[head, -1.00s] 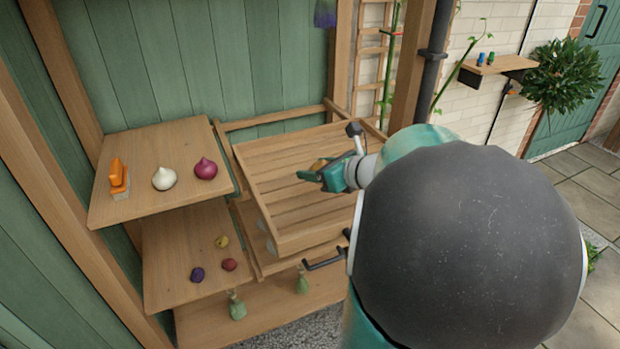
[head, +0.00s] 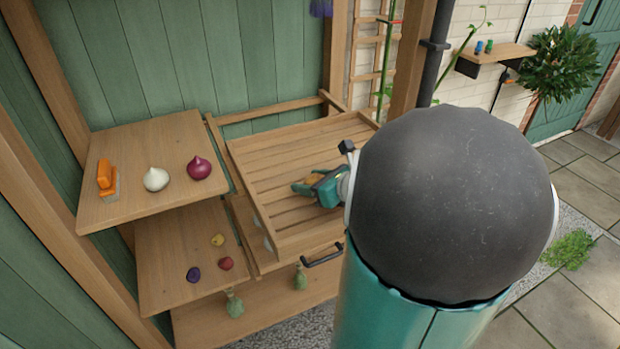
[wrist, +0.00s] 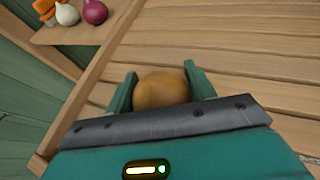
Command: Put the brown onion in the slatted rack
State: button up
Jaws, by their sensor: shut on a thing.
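The brown onion (wrist: 160,89) sits between the two fingers of my gripper (wrist: 160,92) in the wrist view. My gripper is shut on it. In the head view the onion (head: 315,181) shows as a small brown patch in my gripper (head: 312,187), partly hidden by the fingers. The slatted rack (head: 270,157) is a wooden tray of slats with raised edges. My gripper and the onion are over its right part. I cannot tell whether the onion touches the slats.
A shelf (head: 120,200) at the left holds a white onion (head: 156,179), a red onion (head: 199,168) and an orange object (head: 106,180). A lower shelf (head: 165,255) holds several small vegetables. The rest of the rack's slats is bare.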

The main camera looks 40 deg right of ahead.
jog(key=shift+s+r, duration=0.1)
jog(key=shift+s, duration=0.15)
jog(key=shift+w, duration=0.15)
jog(key=o, duration=1)
jog(key=shift+s, duration=0.2)
jog(key=shift+o, duration=0.2)
jog(key=shift+w, duration=0.1)
jog(key=shift+s+r, duration=0.1)
jog(key=shift+s, duration=0.1)
jog(key=v, duration=1.1)
jog(key=shift+s, duration=0.3)
